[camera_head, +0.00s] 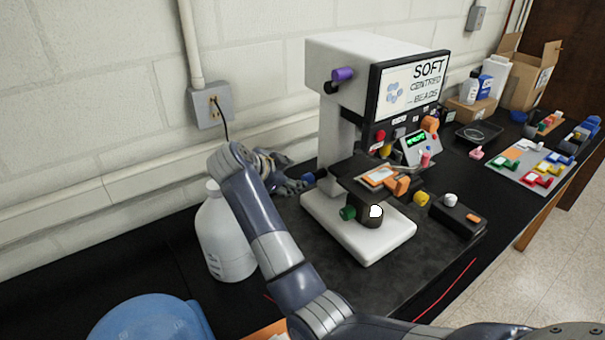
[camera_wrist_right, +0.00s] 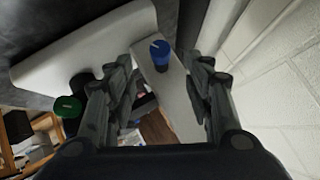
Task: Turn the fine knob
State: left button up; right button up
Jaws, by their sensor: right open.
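A white and grey microscope-like machine with a screen reading "SOFT CENTRED BEADS" (camera_head: 412,88) stands on the dark bench. A blue knob (camera_head: 309,177) sticks out from its left side, and a green knob (camera_head: 347,213) sits lower, near the white base (camera_head: 372,240). I cannot tell from labels which is the fine knob. My right gripper (camera_head: 291,174) is open beside the blue knob. In the right wrist view the blue knob (camera_wrist_right: 160,54) shows between the spread fingers, near their tips, and the green knob (camera_wrist_right: 70,106) lies left of them. My left gripper is out of view.
A white jug (camera_head: 222,240) stands close to my right forearm. A blue dome-shaped object (camera_head: 150,318) is at the front left. A purple knob (camera_head: 343,74) is higher on the machine. A wall outlet (camera_head: 213,105) is behind. A black box (camera_head: 455,218) stands to the right.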

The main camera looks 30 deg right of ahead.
aim_at(305, 180)
jog(key=p+x, duration=0.1)
jog(key=x, duration=0.4)
jog(key=shift+d+p, duration=0.3)
jog(key=shift+p, duration=0.05)
jog(key=x, duration=0.3)
jog(key=shift+w+f+p, duration=0.15)
jog(key=shift+w+p, duration=0.05)
jog(key=shift+p, duration=0.1)
jog(key=shift+f, duration=0.1)
jog(key=shift+d+f, duration=0.1)
jog(key=shift+c, duration=0.6)
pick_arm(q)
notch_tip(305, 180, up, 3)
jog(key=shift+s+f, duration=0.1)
pick_arm(e)
jog(key=c, duration=0.9)
